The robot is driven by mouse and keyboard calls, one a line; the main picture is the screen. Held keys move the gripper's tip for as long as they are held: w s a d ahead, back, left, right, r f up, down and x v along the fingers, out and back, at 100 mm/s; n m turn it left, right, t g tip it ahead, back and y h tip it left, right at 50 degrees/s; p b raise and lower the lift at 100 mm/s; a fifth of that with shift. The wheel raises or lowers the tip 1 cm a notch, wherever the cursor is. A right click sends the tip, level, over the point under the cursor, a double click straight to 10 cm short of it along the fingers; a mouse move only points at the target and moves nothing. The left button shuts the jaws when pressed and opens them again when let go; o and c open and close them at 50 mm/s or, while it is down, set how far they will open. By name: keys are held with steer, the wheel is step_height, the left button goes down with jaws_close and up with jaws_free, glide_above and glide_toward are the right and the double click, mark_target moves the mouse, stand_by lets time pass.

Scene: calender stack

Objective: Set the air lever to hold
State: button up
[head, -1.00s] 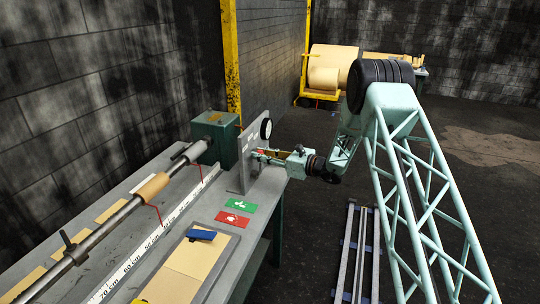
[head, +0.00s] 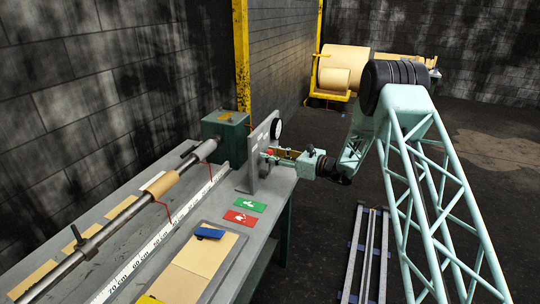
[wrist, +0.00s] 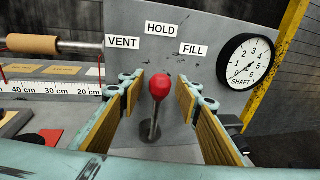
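The air lever is a red ball knob (wrist: 160,87) on a thin metal stem, standing in front of a grey panel (wrist: 225,85). Labels on the panel read VENT (wrist: 123,42), HOLD (wrist: 161,28) and FILL (wrist: 193,49). In the wrist view the knob shows below the HOLD label, its stem leaning slightly right. My gripper (wrist: 160,100) is open, with one tan-padded finger on each side of the knob and a visible gap on both sides. In the head view my gripper (head: 282,154) is beside the panel; the lever is mostly hidden there.
A pressure dial marked SHAFT (wrist: 245,61) is at the panel's right. The bench (head: 228,183) carries a long shaft (head: 130,203) with a tan sleeve, a centimetre scale (head: 150,245), and green (head: 249,206) and red (head: 241,218) cards. A yellow post (head: 241,60) stands behind.

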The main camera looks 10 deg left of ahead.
steer(key=v, duration=1.2)
steer(key=shift+w, duration=0.1)
stand_by(0.4)
steer(key=s+r+n+g+h+b, duration=0.15)
steer(key=s+r+n, duration=0.25)
steer(key=s+r, duration=0.5)
steer(key=s+r+n+g+h, duration=0.1)
steer(key=s+r+n+g, duration=0.4)
steer(key=s, duration=0.8)
steer(key=s+r+n+g+h, duration=0.1)
steer(key=s+r+n+h, duration=0.15)
steer(key=s+r, duration=0.75)
steer(key=s+d+n+t+h+b, duration=0.1)
steer(key=s+d+n+h, duration=0.2)
steer(key=s+d, duration=0.5)
steer(key=s+d+n+t+h+b, duration=0.1)
steer(key=s+d+n+h, duration=0.2)
steer(key=s+d, duration=0.5)
steer(key=s+d+n+t+h+b, duration=0.1)
steer(key=s+d+n+h, duration=0.3)
steer(key=s, duration=1.8)
steer(key=d+n+t, duration=0.1)
steer(key=d, duration=0.3)
steer(key=shift+s+d+f, duration=0.15)
steer(key=shift+d, duration=0.05)
steer(key=shift+n, duration=0.25)
